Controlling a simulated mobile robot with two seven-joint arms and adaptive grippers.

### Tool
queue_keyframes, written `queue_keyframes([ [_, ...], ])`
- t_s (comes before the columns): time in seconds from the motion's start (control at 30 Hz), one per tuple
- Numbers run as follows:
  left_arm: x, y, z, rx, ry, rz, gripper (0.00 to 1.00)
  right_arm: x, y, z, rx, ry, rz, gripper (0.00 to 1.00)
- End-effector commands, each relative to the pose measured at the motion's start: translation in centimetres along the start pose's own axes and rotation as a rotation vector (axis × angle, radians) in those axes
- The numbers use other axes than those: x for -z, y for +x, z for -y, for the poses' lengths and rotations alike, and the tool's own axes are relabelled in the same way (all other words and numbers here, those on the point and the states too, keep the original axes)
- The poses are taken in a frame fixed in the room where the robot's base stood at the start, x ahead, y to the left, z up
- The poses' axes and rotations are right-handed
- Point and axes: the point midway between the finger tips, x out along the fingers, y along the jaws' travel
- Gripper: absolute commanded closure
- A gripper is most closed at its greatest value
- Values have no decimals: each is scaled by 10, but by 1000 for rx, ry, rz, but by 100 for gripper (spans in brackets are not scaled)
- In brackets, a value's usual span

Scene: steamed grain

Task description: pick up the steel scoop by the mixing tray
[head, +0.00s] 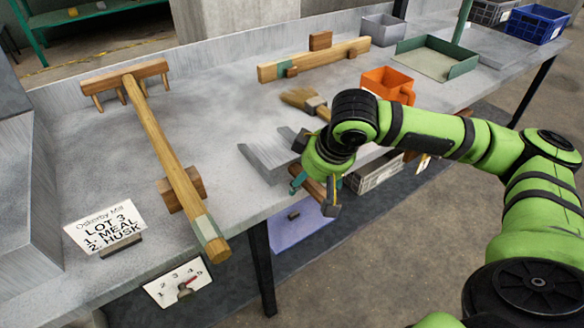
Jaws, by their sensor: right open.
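The steel scoop (268,158) lies at the front edge of the grey bench, its grey metal trough pointing left. A brown wooden handle (313,188) shows beyond the edge, under my right gripper. My right gripper (316,193) is open and points down, with its fingers apart on either side of this handle. The palm and wrist hide the join of trough and handle, and I cannot tell whether the fingers touch it. A green-rimmed tray (462,68), likely the mixing tray, stands at the back right with a pale layer inside. My left gripper is not in view.
A long wooden rake (155,130) lies at left, near a lot card (103,228). Crates (536,24) stand far right.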

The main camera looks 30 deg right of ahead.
Motion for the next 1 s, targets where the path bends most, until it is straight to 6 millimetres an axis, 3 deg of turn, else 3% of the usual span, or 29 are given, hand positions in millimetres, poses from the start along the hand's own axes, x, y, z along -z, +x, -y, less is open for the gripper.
queue_keyframes([
  [0.87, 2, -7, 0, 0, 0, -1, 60, -2, 4, 0, 0, 0, 0, 30],
  [1.0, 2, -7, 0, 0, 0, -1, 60, -2, 4, 0, 0, 0, 0, 86],
])
